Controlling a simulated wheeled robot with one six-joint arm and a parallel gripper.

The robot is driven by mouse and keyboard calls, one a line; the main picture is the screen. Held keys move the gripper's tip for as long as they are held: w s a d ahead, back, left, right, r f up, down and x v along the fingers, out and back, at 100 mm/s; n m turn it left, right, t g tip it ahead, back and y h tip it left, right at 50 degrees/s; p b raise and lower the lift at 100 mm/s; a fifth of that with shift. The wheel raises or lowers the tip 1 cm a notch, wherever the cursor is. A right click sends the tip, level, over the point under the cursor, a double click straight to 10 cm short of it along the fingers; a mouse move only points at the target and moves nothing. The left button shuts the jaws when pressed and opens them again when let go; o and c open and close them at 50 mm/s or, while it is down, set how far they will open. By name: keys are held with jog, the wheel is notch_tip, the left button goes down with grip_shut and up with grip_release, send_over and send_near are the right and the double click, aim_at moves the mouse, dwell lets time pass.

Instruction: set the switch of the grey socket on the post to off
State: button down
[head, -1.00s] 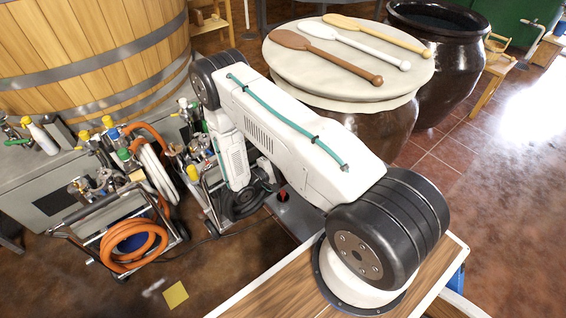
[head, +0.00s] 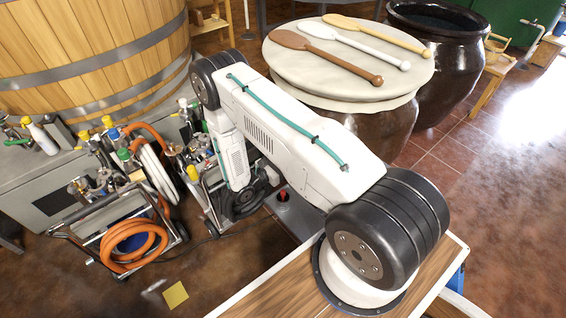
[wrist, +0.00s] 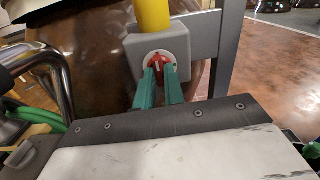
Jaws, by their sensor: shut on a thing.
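The grey socket (wrist: 134,48) shows at the top middle of the wrist view, fixed to a grey post (wrist: 227,45). A yellow plug (wrist: 153,15) rises from its top. The red rotary switch (wrist: 160,58) is on the socket's front, within a pale round plate. My gripper (wrist: 160,72) has its two teal fingers on either side of the switch and is shut on it. The fingertips hide the lower part of the switch. A small pale mark shows on the knob, but its setting is too small to read surely. The socket cannot be made out in the head view.
Trolleys with bottles and an orange hose (head: 130,247) stand left of my arm. A big wooden vat (head: 85,50) is behind them. A covered jar (head: 340,75) with several paddles on its lid stands behind my arm. Open floor lies at right.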

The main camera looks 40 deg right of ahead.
jog(key=shift+d, duration=0.2)
jog(key=shift+m, duration=0.6)
jog(key=shift+r+n, duration=0.1)
jog(key=shift+n, duration=0.9)
